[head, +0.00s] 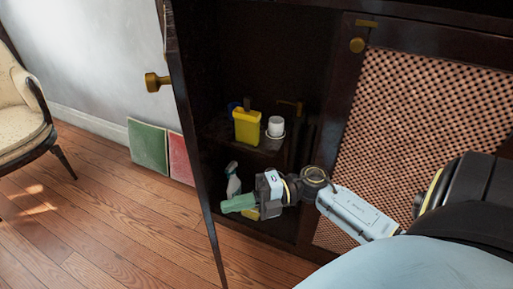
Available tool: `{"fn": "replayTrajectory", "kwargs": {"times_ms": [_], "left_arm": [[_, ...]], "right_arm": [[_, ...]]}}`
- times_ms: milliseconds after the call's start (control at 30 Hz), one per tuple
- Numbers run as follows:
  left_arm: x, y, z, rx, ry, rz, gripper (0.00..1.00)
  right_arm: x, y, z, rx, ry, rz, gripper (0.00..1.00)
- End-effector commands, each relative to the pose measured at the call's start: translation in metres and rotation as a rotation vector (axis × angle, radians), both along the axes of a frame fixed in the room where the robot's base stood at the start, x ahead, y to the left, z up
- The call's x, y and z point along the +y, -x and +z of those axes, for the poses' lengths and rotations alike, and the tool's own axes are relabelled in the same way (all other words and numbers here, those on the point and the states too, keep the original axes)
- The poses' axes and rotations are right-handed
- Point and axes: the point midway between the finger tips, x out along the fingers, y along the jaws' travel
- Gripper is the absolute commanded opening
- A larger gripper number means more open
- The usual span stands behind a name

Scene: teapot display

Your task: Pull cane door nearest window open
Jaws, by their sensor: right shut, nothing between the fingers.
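A dark cabinet door (190,120) stands swung open and is seen nearly edge-on, with its brass knob (157,82) on the left side. Its panel face is barely visible. My right gripper (228,207) is shut and empty. It is in front of the open cabinet's lower part, to the right of the open door, with its green fingers pointing left towards the door. I cannot tell whether they touch it. My left gripper is not in view.
Inside the cabinet, a shelf holds a yellow container (247,127) and a white cup (276,126). A spray bottle (233,182) stands below. A green panel (148,146) and red panel (181,157) lean on the wall. A chair (22,110) stands left; wooden floor between is clear.

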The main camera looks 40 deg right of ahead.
Motion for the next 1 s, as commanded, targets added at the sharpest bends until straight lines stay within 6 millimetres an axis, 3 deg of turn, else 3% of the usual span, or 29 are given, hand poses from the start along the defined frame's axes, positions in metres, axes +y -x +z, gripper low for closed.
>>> {"fn": "replayTrajectory", "kwargs": {"times_ms": [200, 833, 1000], "left_arm": [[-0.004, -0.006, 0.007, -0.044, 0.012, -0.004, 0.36], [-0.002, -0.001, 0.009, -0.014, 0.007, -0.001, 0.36], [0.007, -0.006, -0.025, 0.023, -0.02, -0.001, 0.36]], "right_arm": [[0.016, -0.008, 0.0, 0.0, -0.001, 0.0, 0.0], [0.027, -0.011, 0.001, 0.002, -0.002, -0.025, 0.0], [0.045, -0.017, 0.003, 0.001, -0.004, -0.079, 0.0]]}}
